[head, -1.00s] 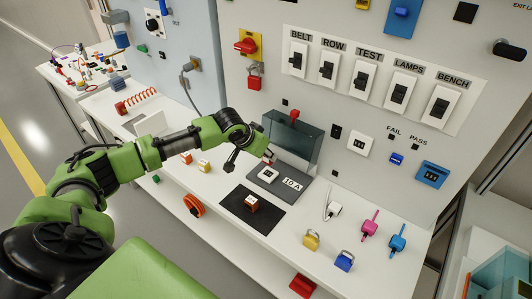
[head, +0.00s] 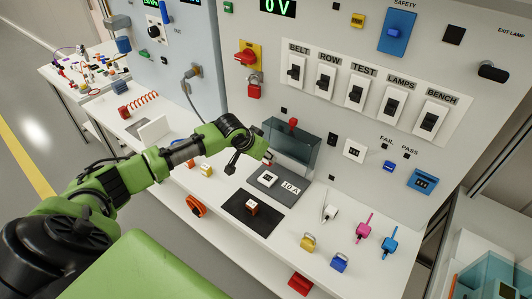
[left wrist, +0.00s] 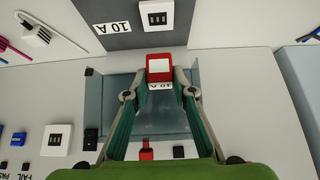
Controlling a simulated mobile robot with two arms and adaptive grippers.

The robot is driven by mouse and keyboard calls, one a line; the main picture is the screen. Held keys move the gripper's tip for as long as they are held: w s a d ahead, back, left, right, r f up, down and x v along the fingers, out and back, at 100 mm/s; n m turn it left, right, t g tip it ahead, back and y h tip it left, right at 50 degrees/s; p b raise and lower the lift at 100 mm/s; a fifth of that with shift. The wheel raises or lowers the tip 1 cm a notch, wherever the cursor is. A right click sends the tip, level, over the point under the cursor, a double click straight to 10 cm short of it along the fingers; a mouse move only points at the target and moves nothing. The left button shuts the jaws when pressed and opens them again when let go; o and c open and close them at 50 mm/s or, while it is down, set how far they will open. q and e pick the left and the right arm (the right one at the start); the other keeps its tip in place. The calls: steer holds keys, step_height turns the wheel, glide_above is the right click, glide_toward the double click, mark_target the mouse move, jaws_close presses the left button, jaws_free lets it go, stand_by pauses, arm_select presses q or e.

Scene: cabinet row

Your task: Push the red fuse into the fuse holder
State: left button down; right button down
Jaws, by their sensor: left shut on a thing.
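My left gripper (left wrist: 159,75) is shut on the red fuse (left wrist: 159,65), which has a white face and a "10 A" label. In the head view the fuse (head: 267,158) shows only as a small red and white bit at my left gripper (head: 264,156). The fuse holder (head: 269,178) is a white block with dark slots on a grey plate marked "10 A". It also shows in the left wrist view (left wrist: 157,16), straight beyond the fuse with a gap between them. My right gripper is not in view.
A clear, tinted cover (head: 296,148) stands raised behind the holder. A black mat (head: 238,218) with an orange-and-white fuse (head: 252,208) lies in front. Several coloured fuses, padlocks and probes lie along the shelf. Switches line the panel (head: 375,90) above.

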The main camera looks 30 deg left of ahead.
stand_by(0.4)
arm_select(q)
steer(key=shift+p, duration=0.5)
steer(key=shift+f+b, duration=0.4)
steer(key=shift+f, duration=0.1)
steer(key=shift+f+b, duration=1.55)
steer(key=shift+f, duration=1.75)
steer(key=shift+f, duration=0.25)
steer(key=c, duration=1.6)
jaws_free()
